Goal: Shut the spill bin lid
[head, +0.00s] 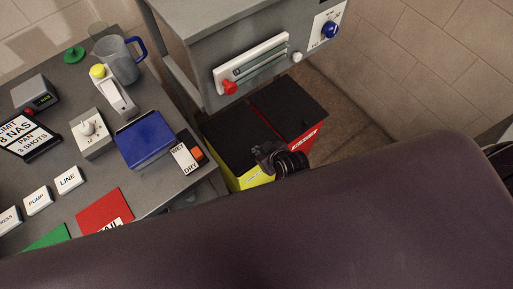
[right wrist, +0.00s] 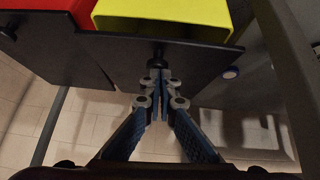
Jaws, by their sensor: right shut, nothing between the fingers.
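Two bins stand side by side under the grey cabinet: a yellow bin (head: 256,179) and a red bin (head: 304,143). Their labels are too small to read, so I cannot tell which is the spill bin. Black lids (head: 232,135) (head: 290,103) lie across their tops; how far either is open I cannot tell. My right gripper (head: 270,158) is at the front edge of the yellow bin's lid. In the right wrist view its fingers (right wrist: 160,85) are together beside a dark knob (right wrist: 157,55) on that lid; contact is unclear. My left gripper is not in view.
A grey bench (head: 155,190) on the left carries a jug (head: 121,60), a blue box (head: 145,138) and signs. The grey cabinet (head: 205,50) with a red knob (head: 229,87) overhangs the bins. Brown floor is free to the bins' right, before a tiled wall (head: 430,70).

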